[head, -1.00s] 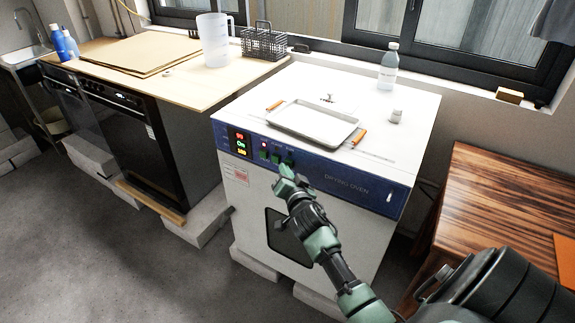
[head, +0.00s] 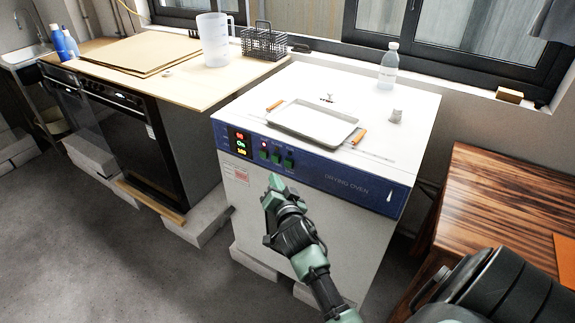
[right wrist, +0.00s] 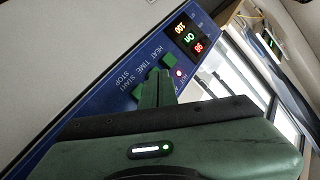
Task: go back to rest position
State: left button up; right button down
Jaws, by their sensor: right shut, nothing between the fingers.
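My right gripper (head: 273,184) is shut and empty in the head view. It is in front of the white drying oven (head: 330,225), below its blue control panel (head: 340,180). In the right wrist view the closed fingers (right wrist: 157,90) appear over the panel, near the green buttons (right wrist: 168,62) and the lit display (right wrist: 188,35). In the head view the display (head: 240,143) shows red, green and yellow readings, and the green buttons (head: 282,159) are uncovered. My left gripper is not in view.
A metal tray with orange handles (head: 313,122), a clear bottle (head: 388,66) and a small grey container (head: 395,116) stand on the oven. A wooden table (head: 510,200) is at the right. Concrete blocks (head: 205,215) and open floor lie at the left.

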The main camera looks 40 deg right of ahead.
jog(key=shift+s+a, duration=0.2)
jog(key=shift+a, duration=0.25)
jog(key=s+a+f+n+g+y, duration=0.25)
jog(key=s+a+f, duration=0.2)
jog(key=f, duration=0.65)
jog(key=s+a+f+n+g+y, duration=0.1)
jog(key=s+a+f+n+g, duration=0.3)
jog(key=f, duration=0.7)
jog(key=s+a+f+n+y, duration=0.1)
jog(key=s+a+f+y, duration=0.1)
jog(key=s+f, duration=0.65)
jog(key=s+f+n+g, duration=0.2)
jog(key=s+f, duration=0.5)
jog(key=s, duration=0.4)
jog(key=s+a+f+n+g, duration=0.1)
jog(key=s+f+n+g, duration=0.1)
jog(key=s+f, duration=0.5)
jog(key=s+a+f+n+g, duration=0.1)
jog(key=s+f+n+g, duration=0.2)
jog(key=s, duration=1.3)
notch_tip(320, 180, down, 4)
jog(key=shift+r+g+y, duration=0.1)
jog(key=shift+g+y, duration=0.25)
